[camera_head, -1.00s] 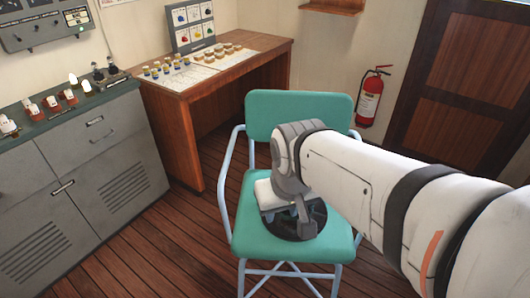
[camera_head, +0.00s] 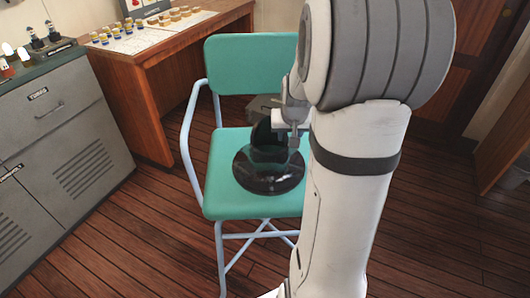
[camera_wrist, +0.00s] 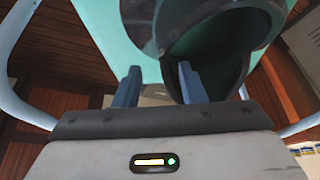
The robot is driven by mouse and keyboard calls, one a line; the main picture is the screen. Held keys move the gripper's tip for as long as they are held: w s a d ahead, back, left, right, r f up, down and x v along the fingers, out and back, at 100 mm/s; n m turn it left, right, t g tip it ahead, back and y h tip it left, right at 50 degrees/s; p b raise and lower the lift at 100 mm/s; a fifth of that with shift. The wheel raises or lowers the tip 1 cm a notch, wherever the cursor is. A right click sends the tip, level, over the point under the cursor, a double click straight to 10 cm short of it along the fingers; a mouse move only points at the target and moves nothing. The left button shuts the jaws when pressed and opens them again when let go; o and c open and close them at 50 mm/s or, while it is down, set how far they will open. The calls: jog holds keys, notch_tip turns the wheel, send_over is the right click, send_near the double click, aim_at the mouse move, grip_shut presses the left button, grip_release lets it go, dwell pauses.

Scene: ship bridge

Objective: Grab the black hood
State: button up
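The black hood (camera_head: 270,178) sits on the seat of the green chair (camera_head: 228,185), with a round glossy brim and an upright curved part. In the head view my gripper is at the hood's upper back edge, its fingers mostly hidden by my arm. In the wrist view my gripper (camera_wrist: 158,85) is open, with two blue fingers apart. The hood (camera_wrist: 232,75) fills the upper right there. The right finger overlaps the hood's hollow and the left finger is outside its edge. I cannot tell whether either finger touches it.
Pale blue chair armrests (camera_head: 187,130) flank the seat. A grey cabinet (camera_head: 60,130) stands at the left and a wooden desk (camera_head: 140,90) behind the chair. Wooden floor (camera_head: 140,235) is clear in front and left.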

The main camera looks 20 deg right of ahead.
aim_at(287, 142)
jog(key=x, duration=0.5)
jog(key=shift+w+f, duration=0.1)
jog(key=shift+w, duration=0.25)
jog(key=shift+a, duration=0.1)
grip_shut()
jog(key=shift+s+f, duration=0.1)
jog(key=shift+s, duration=0.05)
dwell(0.8)
